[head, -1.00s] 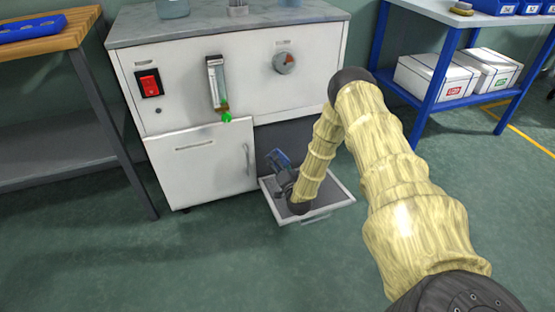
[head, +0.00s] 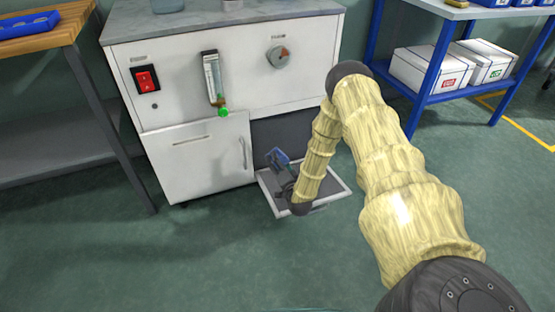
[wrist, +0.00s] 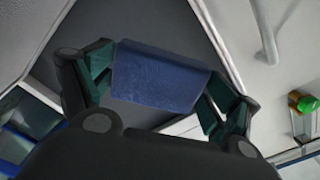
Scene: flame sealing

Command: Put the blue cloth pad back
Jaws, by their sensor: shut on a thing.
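The blue cloth pad (wrist: 160,78) is between the two fingers of my gripper (wrist: 160,85) in the wrist view. The fingers are shut on its left and right edges. In the head view the pad (head: 279,158) shows as a small blue patch at my gripper (head: 281,166), at the low pulled-out drawer (head: 335,190) of the white cabinet. Dark grey surface shows behind the pad in the wrist view. I cannot tell whether the pad touches the drawer.
The white cabinet (head: 190,120) has a red switch (head: 146,78), a flow tube with a green knob (head: 223,112) and a dial (head: 279,57). Its door with a handle (head: 243,152) is left of the drawer. A blue-framed shelf (head: 405,102) holds white boxes. Open floor lies in front.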

